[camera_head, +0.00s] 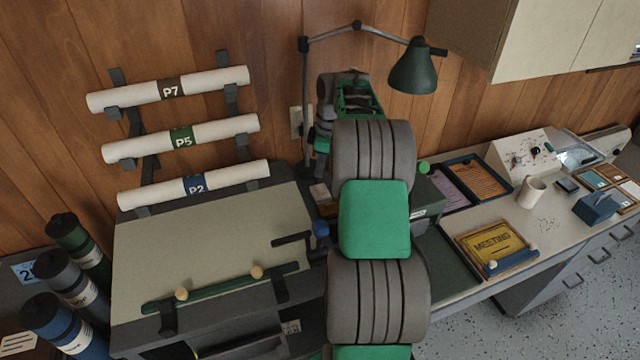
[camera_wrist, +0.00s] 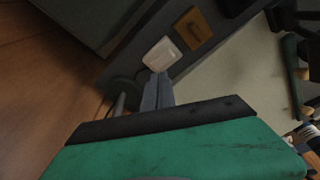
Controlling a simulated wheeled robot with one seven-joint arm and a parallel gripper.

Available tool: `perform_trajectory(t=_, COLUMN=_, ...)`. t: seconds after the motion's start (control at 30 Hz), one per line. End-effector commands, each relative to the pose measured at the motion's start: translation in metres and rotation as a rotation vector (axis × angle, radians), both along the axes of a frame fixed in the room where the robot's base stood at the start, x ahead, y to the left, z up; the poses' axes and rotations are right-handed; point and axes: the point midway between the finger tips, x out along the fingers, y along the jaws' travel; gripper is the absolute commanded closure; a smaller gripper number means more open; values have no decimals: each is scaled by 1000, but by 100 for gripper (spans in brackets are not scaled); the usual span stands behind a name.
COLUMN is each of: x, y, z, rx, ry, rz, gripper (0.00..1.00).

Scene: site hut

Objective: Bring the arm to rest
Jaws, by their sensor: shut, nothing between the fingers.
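My arm (camera_head: 375,220), grey with green panels, rises from the bottom centre of the head view and reaches up and away toward the wood-panelled wall. Its far end is beside the lamp post. My gripper (camera_wrist: 158,84) shows in the wrist view as two grey fingers side by side, shut and empty. Beyond the fingertips are a pale rounded block and an orange-brown block on a dark ledge; I cannot tell whether the fingers touch them. In the head view the fingertips cannot be made out clearly.
A green lamp (camera_head: 413,68) on a jointed post stands close to my arm. A drawing board (camera_head: 215,245) and wall rack with white rolls (camera_head: 215,132) are at left. The desk (camera_head: 520,222) at right holds trays, a mug (camera_head: 531,193) and a yellow sign (camera_head: 491,243). Cabinets (camera_head: 560,40) hang above.

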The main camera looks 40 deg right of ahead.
Motion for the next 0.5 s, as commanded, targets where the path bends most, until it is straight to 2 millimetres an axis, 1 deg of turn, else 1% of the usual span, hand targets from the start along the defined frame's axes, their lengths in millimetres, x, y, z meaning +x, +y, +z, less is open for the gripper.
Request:
perform_trajectory(t=0.03, x=0, y=0, z=9, rx=-1, ry=-1, rz=0, gripper=100)
perform_trajectory(t=0.23, x=0, y=0, z=27, rx=-1, ry=1, rz=0, gripper=100)
perform_trajectory(t=0.5, x=0, y=0, z=27, rx=0, ry=0, rz=0, gripper=100)
